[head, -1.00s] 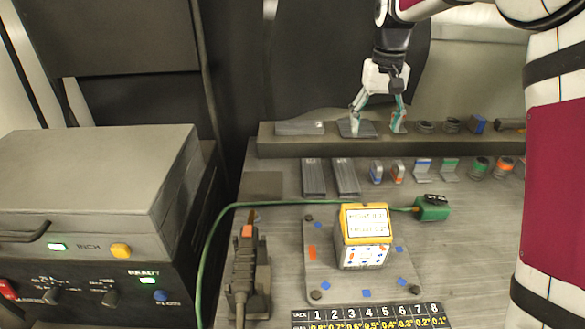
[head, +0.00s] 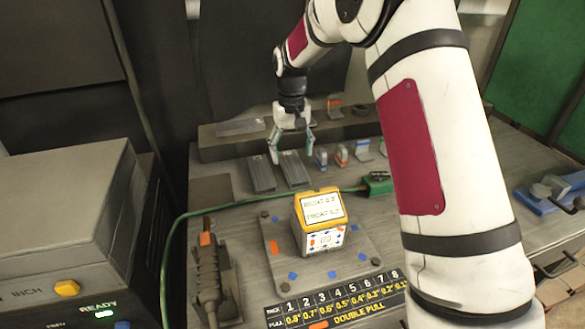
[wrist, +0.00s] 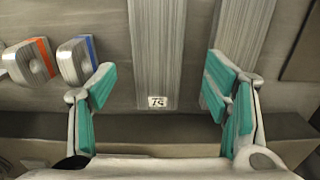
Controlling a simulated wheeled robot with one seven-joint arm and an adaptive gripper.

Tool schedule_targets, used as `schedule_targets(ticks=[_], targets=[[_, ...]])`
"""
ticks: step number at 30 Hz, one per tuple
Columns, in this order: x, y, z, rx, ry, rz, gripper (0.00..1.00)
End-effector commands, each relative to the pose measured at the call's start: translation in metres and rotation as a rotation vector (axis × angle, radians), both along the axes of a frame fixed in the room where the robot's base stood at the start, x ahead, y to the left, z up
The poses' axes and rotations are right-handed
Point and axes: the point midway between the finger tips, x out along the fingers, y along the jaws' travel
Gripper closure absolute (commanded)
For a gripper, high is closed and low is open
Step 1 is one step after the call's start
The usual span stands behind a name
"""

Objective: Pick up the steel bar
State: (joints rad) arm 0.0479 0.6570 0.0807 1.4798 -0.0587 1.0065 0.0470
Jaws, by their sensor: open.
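Two grey brushed-steel bars lie side by side on the bench, a left bar (head: 261,174) and a right bar (head: 294,170) in the head view. My gripper (head: 291,148) is open and empty above the far end of the right bar. In the wrist view the fingers (wrist: 158,88) stand apart on either side of this bar (wrist: 157,45), which carries a small label reading about "74". The other bar (wrist: 241,35) lies to the right, partly behind the right finger. Contact with the bench cannot be told.
A raised ledge (head: 225,147) runs behind the bars with a flat grey plate (head: 240,127) on it. Small orange and blue-marked blocks (head: 341,154) stand right of the bars. A yellow-topped box (head: 319,222) and a green cable (head: 240,201) are in front.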

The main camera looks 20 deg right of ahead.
Motion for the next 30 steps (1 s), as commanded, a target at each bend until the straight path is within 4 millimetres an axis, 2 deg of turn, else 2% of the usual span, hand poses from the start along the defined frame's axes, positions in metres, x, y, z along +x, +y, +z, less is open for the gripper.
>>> schedule_targets(ticks=[3, 7, 16, 17, 26, 30], targets=[[-0.001, -0.003, -0.019, 0.000, 0.004, 0.000, 0.30], [0.000, -0.002, -0.034, 0.000, 0.002, 0.000, 0.30], [0.000, -0.002, -0.040, 0.000, 0.001, 0.000, 0.30], [0.000, -0.002, -0.040, 0.000, 0.001, 0.000, 0.32], [0.000, -0.002, -0.040, 0.000, 0.001, 0.000, 1.00], [0.001, -0.002, -0.039, 0.000, -0.001, 0.000, 1.00]])
